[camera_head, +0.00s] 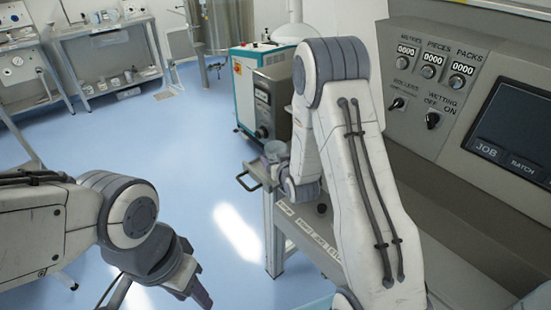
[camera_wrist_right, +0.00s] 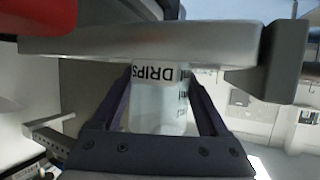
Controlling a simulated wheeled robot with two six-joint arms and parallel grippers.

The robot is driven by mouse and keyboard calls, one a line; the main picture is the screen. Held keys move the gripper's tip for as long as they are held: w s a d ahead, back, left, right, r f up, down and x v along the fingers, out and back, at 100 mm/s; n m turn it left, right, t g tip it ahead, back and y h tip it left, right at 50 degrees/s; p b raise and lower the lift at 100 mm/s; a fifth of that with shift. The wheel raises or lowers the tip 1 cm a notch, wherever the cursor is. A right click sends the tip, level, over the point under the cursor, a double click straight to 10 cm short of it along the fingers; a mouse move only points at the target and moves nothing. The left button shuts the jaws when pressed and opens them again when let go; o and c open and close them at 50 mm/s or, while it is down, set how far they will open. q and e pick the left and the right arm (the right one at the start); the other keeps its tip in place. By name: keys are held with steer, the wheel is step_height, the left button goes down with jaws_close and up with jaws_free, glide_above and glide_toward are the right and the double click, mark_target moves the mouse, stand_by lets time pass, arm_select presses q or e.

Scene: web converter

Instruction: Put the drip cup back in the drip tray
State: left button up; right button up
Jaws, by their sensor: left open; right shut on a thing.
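The drip cup (camera_wrist_right: 158,105) is a pale, translucent cup with a "DRIPS" label, seen between the two dark fingers of my right gripper (camera_wrist_right: 160,100). The gripper is shut on it. A grey bar (camera_wrist_right: 140,42), which looks like part of the drip tray, crosses in front of the cup and hides part of it. I cannot tell whether the cup touches it. In the head view the cup (camera_head: 275,151) shows small above the grey drip tray (camera_head: 258,173) at the machine's side. My left gripper (camera_head: 196,285) is open and empty, low at the left.
The control panel (camera_head: 430,75) and dark screen (camera_head: 515,125) stand close on the right. A white and teal cabinet (camera_head: 243,90) stands behind the tray. Shelves (camera_head: 105,60) line the far left. The blue floor in the middle is clear.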

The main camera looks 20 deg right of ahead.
steer(key=shift+f, duration=0.15)
steer(key=o, duration=1.4)
